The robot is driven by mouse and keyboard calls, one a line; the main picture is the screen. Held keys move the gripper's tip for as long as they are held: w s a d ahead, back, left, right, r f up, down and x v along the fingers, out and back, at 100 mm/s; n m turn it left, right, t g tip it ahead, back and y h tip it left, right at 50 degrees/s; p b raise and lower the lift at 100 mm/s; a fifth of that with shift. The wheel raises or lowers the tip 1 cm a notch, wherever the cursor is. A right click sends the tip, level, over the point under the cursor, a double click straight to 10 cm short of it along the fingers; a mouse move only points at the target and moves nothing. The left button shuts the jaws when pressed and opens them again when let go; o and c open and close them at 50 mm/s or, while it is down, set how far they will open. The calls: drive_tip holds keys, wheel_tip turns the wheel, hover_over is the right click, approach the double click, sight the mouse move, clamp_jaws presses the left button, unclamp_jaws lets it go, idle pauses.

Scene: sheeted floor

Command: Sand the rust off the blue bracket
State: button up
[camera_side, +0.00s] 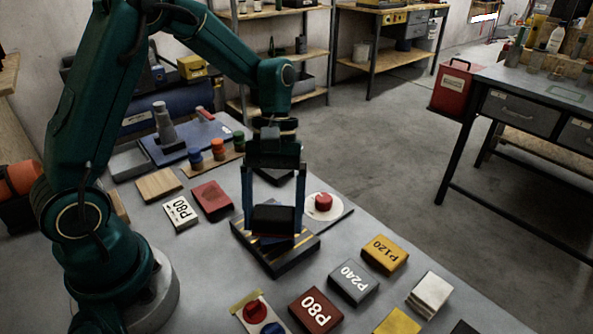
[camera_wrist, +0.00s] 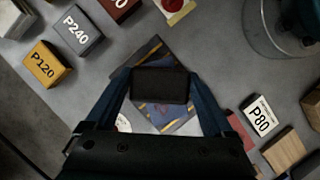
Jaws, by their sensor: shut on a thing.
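My gripper (camera_side: 273,228) points down and is shut on a black block (camera_side: 273,216), with one finger at each side. In the wrist view the block (camera_wrist: 160,86) sits between the fingertips and hides what is under it. The blue bracket (camera_wrist: 172,116) shows partly around the block, with brownish patches. In the side view only a strip of blue and red shows below the block. The bracket lies on a dark base (camera_side: 274,262) with yellow stripes. The block is at or just above the bracket; I cannot tell if they touch.
Another P80 block (camera_side: 180,213) and a red block (camera_side: 212,200) lie left. A white disc with a red knob (camera_side: 323,203) stands behind. Bare grey table shows between them.

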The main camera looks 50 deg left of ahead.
drive_tip(key=shift+s+d, duration=0.25)
drive_tip(key=shift+d, duration=0.35)
drive_tip(key=shift+s+d, duration=0.25)
drive_tip(key=shift+d, duration=0.3)
drive_tip(key=shift+w+a, duration=0.5)
drive_tip(key=shift+a, duration=0.7)
drive_tip(key=shift+w+a, duration=0.55)
drive_tip(key=shift+a, duration=0.7)
drive_tip(key=shift+w+a, duration=0.5)
drive_tip(key=shift+a, duration=0.7)
drive_tip(key=shift+w+a+r, duration=0.1)
drive_tip(key=shift+a, duration=0.15)
wheel_tip(320, 180, up, 8)
